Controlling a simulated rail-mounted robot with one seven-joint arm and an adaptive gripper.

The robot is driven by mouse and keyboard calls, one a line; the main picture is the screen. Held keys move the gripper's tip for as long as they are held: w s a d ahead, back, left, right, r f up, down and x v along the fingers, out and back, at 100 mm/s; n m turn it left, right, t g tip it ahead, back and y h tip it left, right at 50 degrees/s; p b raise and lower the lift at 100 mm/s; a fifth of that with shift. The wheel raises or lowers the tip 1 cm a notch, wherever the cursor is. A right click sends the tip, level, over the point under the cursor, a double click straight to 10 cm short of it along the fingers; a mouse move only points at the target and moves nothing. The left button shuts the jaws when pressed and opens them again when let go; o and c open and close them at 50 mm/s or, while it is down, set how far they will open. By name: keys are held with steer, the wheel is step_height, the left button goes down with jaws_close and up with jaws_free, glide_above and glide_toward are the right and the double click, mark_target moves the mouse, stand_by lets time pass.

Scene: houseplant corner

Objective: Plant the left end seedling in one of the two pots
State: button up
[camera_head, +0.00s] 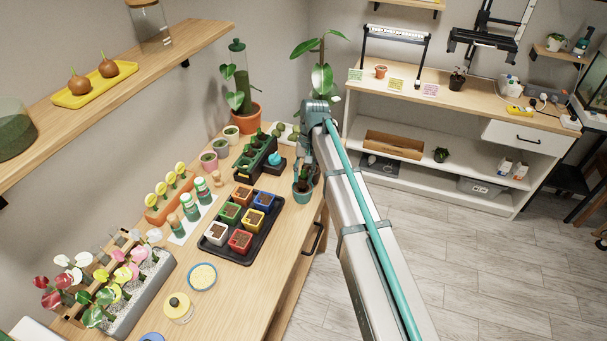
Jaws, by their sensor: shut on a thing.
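My gripper (304,181) points down at the right edge of the wooden table, seen from behind and partly hidden by its own arm. It is shut on a small dark green plant, apparently a seedling, most of which it hides. A small teal pot (302,195) shows right at the fingertips; I cannot tell whether the plant is above it or in it. A dark green planter box (243,176) with several seedlings stands to the left of the gripper.
A black tray (224,250) with several coloured pots stands nearer on the table (240,297). Behind the planter are a pink pot (209,161), a grey pot (221,148) and a tall plant in a terracotta pot (244,118). A teal object (276,161) sits beside the planter.

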mark_target(304, 177)
steer(key=shift+b+x, duration=0.35)
steer(key=shift+x, duration=0.6)
steer(key=shift+w+d+f, duration=0.1)
steer(key=shift+w+d, duration=0.05)
steer(key=shift+w, duration=0.05)
steer(key=o, duration=1.3)
steer(key=shift+c, duration=0.2)
steer(key=shift+s+a+p+v, duration=0.2)
steer(key=shift+p+v, duration=0.5)
steer(key=shift+v, duration=0.45)
steer(key=shift+s+a+p+v, duration=0.1)
steer(key=shift+s+p+v, duration=0.15)
steer(key=shift+p+v, duration=0.7)
steer(key=shift+s+a+p+v, duration=0.2)
steer(key=shift+p+v, duration=0.25)
steer(key=shift+v, duration=0.9)
steer(key=shift+r, duration=0.2)
steer(key=shift+s, duration=0.1)
